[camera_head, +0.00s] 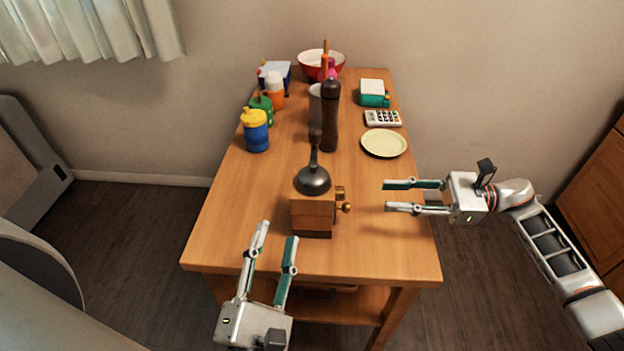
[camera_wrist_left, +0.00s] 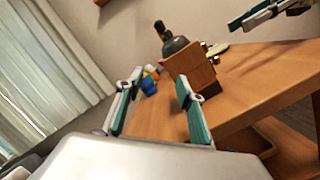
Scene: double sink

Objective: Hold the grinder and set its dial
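The grinder (camera_head: 313,213) stands upright near the front middle of the wooden table. It has a wooden box body, a dark domed top with a crank handle, and a brass dial (camera_head: 346,207) on its right side. In the left wrist view the grinder (camera_wrist_left: 190,68) is just beyond the fingers. My left gripper (camera_head: 277,240) is open and empty in front of the grinder, at the table's front edge. My right gripper (camera_head: 386,196) is open and empty to the right of the dial, fingers pointing at it, apart from it.
Behind the grinder stand a dark pepper mill (camera_head: 330,120) and a grey cylinder (camera_head: 315,105). A blue-and-yellow cup (camera_head: 255,131) and other containers line the left edge. A cream plate (camera_head: 384,143), a calculator (camera_head: 383,118) and a red bowl (camera_head: 308,62) are farther back. The table beside the grinder is clear.

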